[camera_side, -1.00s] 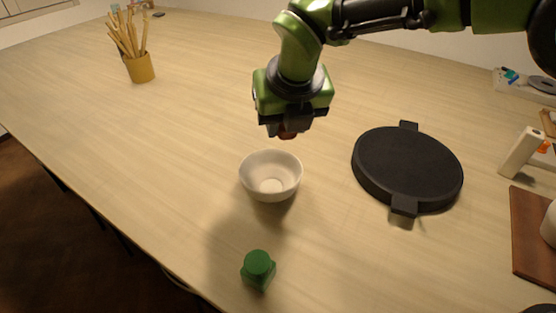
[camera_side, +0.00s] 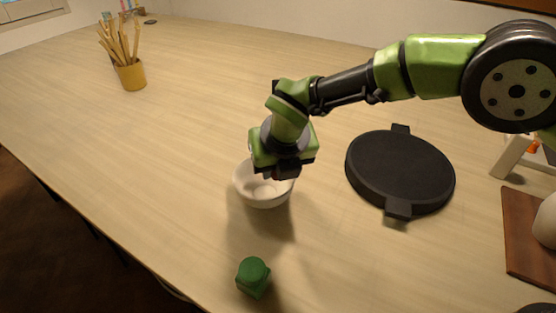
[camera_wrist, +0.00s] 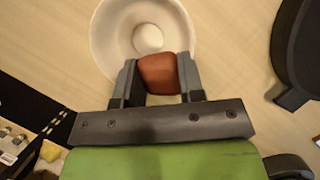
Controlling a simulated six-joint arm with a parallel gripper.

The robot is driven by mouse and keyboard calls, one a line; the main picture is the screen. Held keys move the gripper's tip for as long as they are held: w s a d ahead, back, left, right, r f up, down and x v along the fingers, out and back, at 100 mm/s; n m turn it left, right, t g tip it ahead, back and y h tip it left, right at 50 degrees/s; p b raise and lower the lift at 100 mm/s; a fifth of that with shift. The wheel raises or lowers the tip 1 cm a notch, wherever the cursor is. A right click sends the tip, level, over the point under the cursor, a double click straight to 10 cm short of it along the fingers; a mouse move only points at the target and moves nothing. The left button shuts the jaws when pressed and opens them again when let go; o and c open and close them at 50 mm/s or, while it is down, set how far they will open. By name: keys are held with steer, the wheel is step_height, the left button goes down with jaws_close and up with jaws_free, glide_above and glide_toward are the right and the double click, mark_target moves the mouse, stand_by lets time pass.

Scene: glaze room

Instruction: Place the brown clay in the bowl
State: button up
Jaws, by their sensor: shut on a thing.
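My gripper (camera_side: 280,172) is over the back right part of the white bowl (camera_side: 262,196) in the side view. In the wrist view, my gripper (camera_wrist: 158,82) is shut on the brown clay (camera_wrist: 159,73), a reddish-brown lump between the two fingers. The white bowl (camera_wrist: 108,38) lies behind the clay there, and the clay overlaps the bowl's near rim. The clay is hidden behind my gripper in the side view. I cannot tell whether the clay is below the bowl's rim.
A black round turntable (camera_side: 400,172) with tabs lies to the right. A yellow cup (camera_side: 131,76) of wooden tools stands at the far left. A brown board (camera_side: 526,240) is at the right edge. The table left of the bowl is clear.

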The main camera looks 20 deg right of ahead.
steer(key=shift+f, duration=0.35)
steer(key=o, duration=0.9)
steer(key=shift+o, duration=0.2)
steer(key=v, duration=1.3)
steer(key=shift+r, duration=0.15)
steer(key=shift+w, duration=0.15)
